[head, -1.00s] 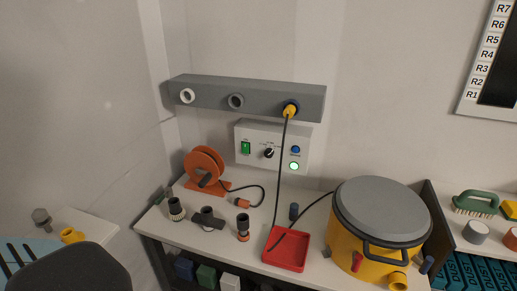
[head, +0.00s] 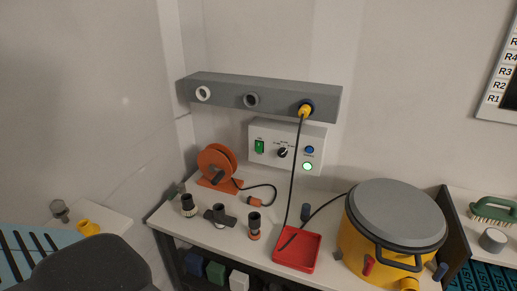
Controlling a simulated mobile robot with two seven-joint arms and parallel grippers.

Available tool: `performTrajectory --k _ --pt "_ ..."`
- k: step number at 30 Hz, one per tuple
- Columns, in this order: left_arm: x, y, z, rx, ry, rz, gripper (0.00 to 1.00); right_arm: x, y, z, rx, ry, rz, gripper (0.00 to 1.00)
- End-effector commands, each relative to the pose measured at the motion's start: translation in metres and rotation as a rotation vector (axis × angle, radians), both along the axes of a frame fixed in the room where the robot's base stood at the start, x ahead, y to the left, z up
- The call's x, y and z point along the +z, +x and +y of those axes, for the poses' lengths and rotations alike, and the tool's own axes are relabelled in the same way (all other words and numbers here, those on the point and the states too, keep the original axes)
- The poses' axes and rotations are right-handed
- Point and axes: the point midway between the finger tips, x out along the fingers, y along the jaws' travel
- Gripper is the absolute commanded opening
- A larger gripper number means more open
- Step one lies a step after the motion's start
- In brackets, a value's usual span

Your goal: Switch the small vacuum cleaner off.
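The small vacuum cleaner (head: 358,245) is a yellow drum with a grey lid (head: 400,212) at the right end of the bench. A dark handle, a red lever (head: 369,265) and a yellow port (head: 408,284) show on its front. A black cable runs from behind it towards the red tray. A white control box (head: 270,143) on the wall has a green rocker switch (head: 259,146), a black knob (head: 282,153), a blue button (head: 309,150) and a lit green lamp (head: 307,167). Neither of my grippers is in view.
A grey rail (head: 225,92) above the box holds a yellow plug (head: 305,110) with a hanging black cable. The bench carries an orange cable reel (head: 216,163), several dark fittings and a red tray (head: 298,250). A dark chair back (head: 95,262) stands front left.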

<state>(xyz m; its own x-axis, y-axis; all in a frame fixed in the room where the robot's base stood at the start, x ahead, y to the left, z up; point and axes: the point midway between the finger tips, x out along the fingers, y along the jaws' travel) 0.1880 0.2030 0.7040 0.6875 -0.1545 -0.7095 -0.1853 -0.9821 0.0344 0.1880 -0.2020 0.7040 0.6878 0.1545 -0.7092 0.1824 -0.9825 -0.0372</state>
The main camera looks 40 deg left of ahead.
Motion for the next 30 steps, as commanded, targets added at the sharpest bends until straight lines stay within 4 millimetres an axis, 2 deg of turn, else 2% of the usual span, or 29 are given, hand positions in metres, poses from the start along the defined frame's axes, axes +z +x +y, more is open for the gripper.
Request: performTrajectory --k 1,3,30 --pt "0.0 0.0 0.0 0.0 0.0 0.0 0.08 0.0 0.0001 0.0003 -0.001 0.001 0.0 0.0" --pt "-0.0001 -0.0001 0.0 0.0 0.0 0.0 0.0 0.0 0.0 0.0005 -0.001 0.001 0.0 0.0" --pt "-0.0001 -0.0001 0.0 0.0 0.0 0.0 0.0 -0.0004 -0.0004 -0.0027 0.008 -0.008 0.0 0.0"
